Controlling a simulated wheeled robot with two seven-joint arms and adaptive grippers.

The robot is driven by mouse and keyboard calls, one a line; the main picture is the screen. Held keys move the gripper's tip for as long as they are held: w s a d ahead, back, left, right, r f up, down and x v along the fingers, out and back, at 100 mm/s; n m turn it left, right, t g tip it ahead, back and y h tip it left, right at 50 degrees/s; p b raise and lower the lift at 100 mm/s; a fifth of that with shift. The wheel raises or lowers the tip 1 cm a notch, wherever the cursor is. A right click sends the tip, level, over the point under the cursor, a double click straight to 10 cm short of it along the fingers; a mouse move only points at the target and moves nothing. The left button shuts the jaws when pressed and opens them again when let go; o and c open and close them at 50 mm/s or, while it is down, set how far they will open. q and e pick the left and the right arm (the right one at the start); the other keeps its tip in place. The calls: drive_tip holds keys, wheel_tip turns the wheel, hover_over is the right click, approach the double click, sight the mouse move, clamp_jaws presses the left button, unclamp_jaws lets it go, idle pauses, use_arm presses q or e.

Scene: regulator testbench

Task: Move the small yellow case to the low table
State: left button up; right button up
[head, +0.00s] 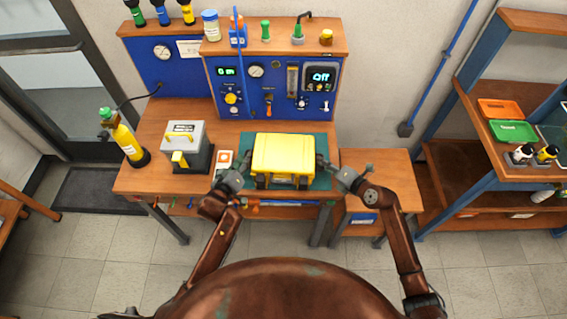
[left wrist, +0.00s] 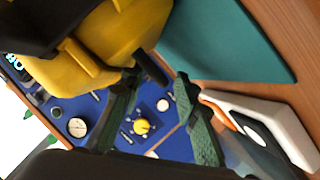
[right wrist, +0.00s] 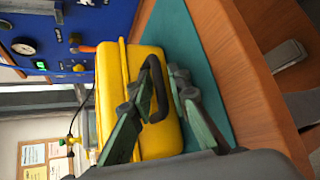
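The yellow case (head: 283,155) sits upright on a teal mat (head: 322,180) on the workbench. Black handles are on its sides. My left gripper (head: 236,172) is at the case's left side; in the left wrist view its fingers (left wrist: 157,75) are apart, with a black handle (left wrist: 151,68) between them. My right gripper (head: 335,174) is at the right side; in the right wrist view its fingers (right wrist: 157,80) are apart around the other handle (right wrist: 160,100). Whether any finger touches a handle is unclear. The low table (head: 377,165) stands right of the bench, its top lower and clear.
A grey case with a yellow handle (head: 185,135) and a yellow gas cylinder (head: 127,140) stand left on the bench. A white-and-orange item (head: 224,160) lies beside the mat. The blue instrument panel (head: 270,88) rises behind. A shelf rack (head: 445,140) stands right of the low table.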

use_arm(q)
drive_tip(key=shift+c, duration=0.3)
use_arm(e)
drive_tip(key=shift+c, duration=0.4)
use_arm(q)
drive_tip(key=c, duration=0.5)
use_arm(e)
clamp_jaws()
use_arm(q)
clamp_jaws()
drive_tip(key=shift+r, duration=0.25)
use_arm(e)
drive_tip(key=shift+r, duration=0.25)
